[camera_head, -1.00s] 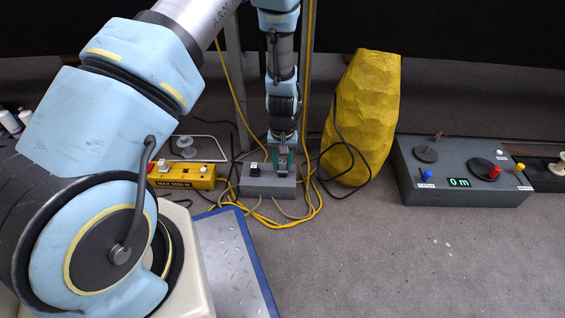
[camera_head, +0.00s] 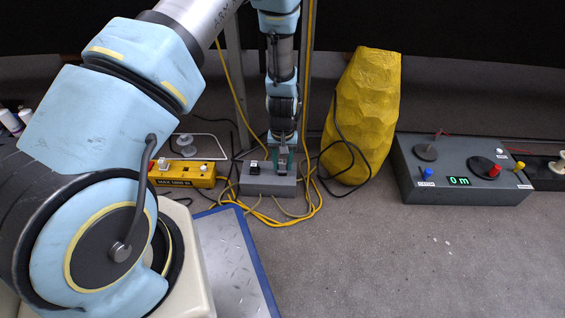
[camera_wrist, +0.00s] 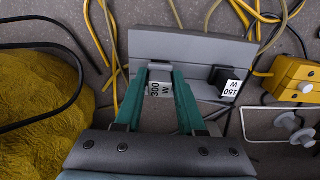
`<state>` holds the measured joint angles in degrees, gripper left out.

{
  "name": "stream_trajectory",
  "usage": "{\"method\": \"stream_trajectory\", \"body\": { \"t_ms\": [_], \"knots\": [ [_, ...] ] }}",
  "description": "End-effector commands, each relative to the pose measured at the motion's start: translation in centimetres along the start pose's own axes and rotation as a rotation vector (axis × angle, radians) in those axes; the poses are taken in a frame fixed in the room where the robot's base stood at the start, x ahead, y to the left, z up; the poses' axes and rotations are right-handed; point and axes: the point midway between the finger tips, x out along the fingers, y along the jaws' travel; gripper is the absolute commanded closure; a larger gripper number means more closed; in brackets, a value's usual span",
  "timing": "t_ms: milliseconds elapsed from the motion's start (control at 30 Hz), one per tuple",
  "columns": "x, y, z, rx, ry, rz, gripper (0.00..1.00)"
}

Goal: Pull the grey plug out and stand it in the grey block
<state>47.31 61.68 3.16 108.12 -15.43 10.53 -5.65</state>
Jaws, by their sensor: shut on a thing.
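The grey block (camera_head: 255,187) lies on the floor near the back, and it also fills the upper middle of the wrist view (camera_wrist: 205,48). My gripper (camera_head: 282,170) is at its right part. In the wrist view my green fingers (camera_wrist: 160,70) are shut on the grey plug (camera_wrist: 160,90), which carries a 300 W label. The plug is upright at the block; its lower end is hidden, so I cannot tell whether it is seated. A black plug (camera_head: 254,168) with a 150 W label stands at the block's other end, also in the wrist view (camera_wrist: 221,77).
A yellow power strip (camera_head: 185,180) marked MAX with white and red parts lies left of the block. Yellow and grey cables (camera_head: 265,219) loop around the block. A yellow faceted object (camera_head: 365,110) stands to the right. A grey control box (camera_head: 455,190) sits further right. The floor in front is clear.

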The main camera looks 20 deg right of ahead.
Motion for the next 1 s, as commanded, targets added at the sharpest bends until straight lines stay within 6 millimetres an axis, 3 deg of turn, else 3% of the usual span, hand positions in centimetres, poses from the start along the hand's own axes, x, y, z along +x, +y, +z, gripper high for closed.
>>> {"method": "stream_trajectory", "body": {
  "t_ms": [767, 800, 1000],
  "knots": [
    [1.6, 0.0, 0.0, 0.0, -0.001, 0.0, 1.0],
    [1.6, 0.0, 0.0, 0.0, -0.001, 0.0, 0.6],
    [1.5, 0.0, 0.0, 0.0, -0.001, 0.0, 0.38]
  ]
}}
